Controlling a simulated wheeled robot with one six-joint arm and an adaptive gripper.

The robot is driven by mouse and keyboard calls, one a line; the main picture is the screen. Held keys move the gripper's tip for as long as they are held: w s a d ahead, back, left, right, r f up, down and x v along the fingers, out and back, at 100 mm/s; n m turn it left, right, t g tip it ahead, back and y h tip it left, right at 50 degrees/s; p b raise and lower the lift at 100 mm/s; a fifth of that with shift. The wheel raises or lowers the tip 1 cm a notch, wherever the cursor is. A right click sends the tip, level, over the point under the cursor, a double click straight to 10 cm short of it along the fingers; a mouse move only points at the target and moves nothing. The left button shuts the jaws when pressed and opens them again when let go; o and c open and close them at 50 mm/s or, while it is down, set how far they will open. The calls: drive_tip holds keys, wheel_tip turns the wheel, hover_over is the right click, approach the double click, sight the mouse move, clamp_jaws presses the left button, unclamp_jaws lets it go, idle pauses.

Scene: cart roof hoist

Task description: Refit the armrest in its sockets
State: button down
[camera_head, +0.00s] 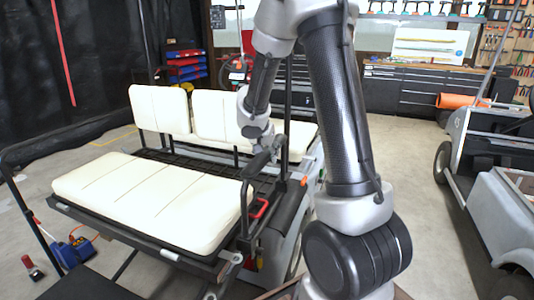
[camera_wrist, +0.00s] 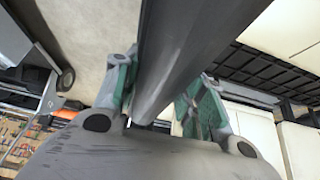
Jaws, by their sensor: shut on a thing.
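The armrest is a dark grey bar (camera_head: 262,163) at the right end of the cream rear seat, with a black leg running down at its near end. My gripper (camera_head: 260,142) is above the bar in the head view. In the wrist view the armrest (camera_wrist: 190,42) passes between the green-padded fingers of my gripper (camera_wrist: 158,95), which are shut on it. I cannot make out the sockets, nor tell whether the leg ends are in them. My arm covers part of the seat side.
The cream seat cushion (camera_head: 150,200) lies left of the armrest, with backrests (camera_head: 160,109) behind. A red handle (camera_head: 260,208) is close beside the armrest leg. Another cart (camera_head: 490,165) stands at right, with open floor between. A blue box (camera_head: 72,252) is at lower left.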

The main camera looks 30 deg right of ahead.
drive_tip(key=shift+s+f, duration=0.1)
drive_tip(key=shift+f, duration=0.3)
idle(0.3)
drive_tip(key=c, duration=0.8)
unclamp_jaws()
drive_tip(key=shift+o, duration=0.2)
drive_tip(key=v, duration=1.2)
